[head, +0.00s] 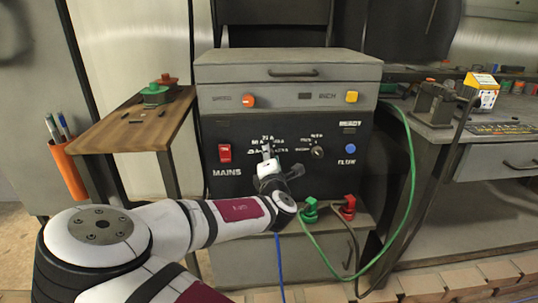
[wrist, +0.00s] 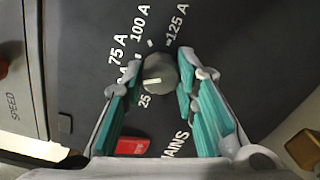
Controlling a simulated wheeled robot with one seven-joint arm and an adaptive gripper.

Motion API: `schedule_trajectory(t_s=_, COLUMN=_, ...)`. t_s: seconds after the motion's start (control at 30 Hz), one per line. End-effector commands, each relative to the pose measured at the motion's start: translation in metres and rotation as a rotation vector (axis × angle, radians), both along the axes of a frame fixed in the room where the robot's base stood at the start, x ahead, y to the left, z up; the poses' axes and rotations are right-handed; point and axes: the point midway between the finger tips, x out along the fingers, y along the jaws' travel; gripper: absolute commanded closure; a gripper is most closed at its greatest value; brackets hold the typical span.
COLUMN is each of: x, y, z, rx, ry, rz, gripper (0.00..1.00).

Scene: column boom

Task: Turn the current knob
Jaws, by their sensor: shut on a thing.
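The current knob (wrist: 159,72) is a round grey dial with a white pointer mark. It sits on the dark panel among printed labels 25, 75 A, 100 A and 125 A. The white mark lies on the side towards the label 25. My gripper (wrist: 161,74) has teal-padded fingers on either side of the knob, shut on it at the fingertips. In the head view my gripper (head: 268,162) reaches the panel's current scale and hides most of the knob.
The red mains switch (head: 224,153) is left of my gripper, and another small knob (head: 317,152) and the blue flow button (head: 350,148) are right. Green and red plugs (head: 347,207) with cables stick out below. A wooden side table (head: 135,130) stands left.

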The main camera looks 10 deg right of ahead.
Motion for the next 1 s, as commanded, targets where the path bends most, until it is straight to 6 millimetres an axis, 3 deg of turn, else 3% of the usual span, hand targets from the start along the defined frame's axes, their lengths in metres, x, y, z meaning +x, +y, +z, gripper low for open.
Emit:
schedule_trajectory(t_s=0.5, x=-0.0001, y=-0.0012, z=-0.0004, rx=0.399, ry=-0.027, rz=-0.002, gripper=1.0)
schedule_trajectory(t_s=1.0, x=-0.0001, y=-0.0011, z=-0.0012, rx=0.514, ry=-0.034, rz=-0.002, gripper=1.0)
